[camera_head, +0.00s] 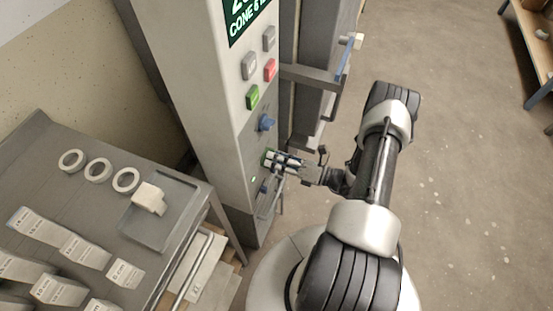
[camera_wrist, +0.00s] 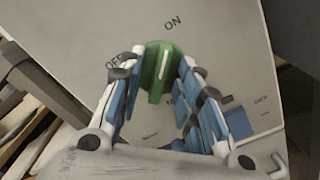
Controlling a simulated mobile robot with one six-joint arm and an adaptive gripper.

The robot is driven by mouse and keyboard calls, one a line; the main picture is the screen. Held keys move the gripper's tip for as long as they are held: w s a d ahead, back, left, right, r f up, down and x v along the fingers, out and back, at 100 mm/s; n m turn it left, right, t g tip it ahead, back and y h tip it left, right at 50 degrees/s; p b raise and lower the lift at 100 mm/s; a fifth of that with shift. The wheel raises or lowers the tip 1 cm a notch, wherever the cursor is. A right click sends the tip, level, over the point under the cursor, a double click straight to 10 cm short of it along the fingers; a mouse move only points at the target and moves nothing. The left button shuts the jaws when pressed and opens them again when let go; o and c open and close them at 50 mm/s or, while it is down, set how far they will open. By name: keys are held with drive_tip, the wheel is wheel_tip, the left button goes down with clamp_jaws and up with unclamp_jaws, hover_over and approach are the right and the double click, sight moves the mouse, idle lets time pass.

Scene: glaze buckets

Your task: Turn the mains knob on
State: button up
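The green mains knob (camera_wrist: 160,70) is on a grey panel in the wrist view. It has a white line along its grip. The word OFF stands to its left and ON above it, slightly right. The line's upper end leans roughly toward ON. My gripper (camera_wrist: 163,62) is open, with one blue-padded finger on each side of the knob. The fingertips are close to its edges; I cannot tell whether they touch. In the head view my gripper (camera_head: 271,160) is at the lower front of the grey control cabinet (camera_head: 225,110), mostly hiding the knob.
A blue knob (camera_head: 266,122) sits above my gripper, below green (camera_head: 253,97) and red (camera_head: 270,70) buttons. A table (camera_head: 60,160) with rings and blocks stands left. Open floor (camera_head: 470,200) lies right.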

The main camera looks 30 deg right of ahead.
drive_tip(key=v, duration=1.2)
idle(0.4)
drive_tip(key=a+r+n+g, duration=0.6)
drive_tip(key=r+n+g, duration=0.1)
drive_tip(key=r+n, duration=0.25)
drive_tip(key=a+r+n+g, duration=0.65)
drive_tip(key=r+n, duration=0.25)
drive_tip(key=r, duration=0.2)
drive_tip(key=s+a+r+n+t+h, duration=0.2)
drive_tip(key=s+a+r+n+h, duration=0.1)
drive_tip(key=s+r+n+h, duration=0.2)
drive_tip(key=s+a+r+n+t+h, duration=0.2)
drive_tip(key=s+a+r+n+h, duration=0.2)
drive_tip(key=r+n, duration=0.5)
drive_tip(key=shift+s+a+n+h, duration=0.4)
drive_tip(key=shift+n+h, duration=0.6)
drive_tip(key=shift+n, duration=1.55)
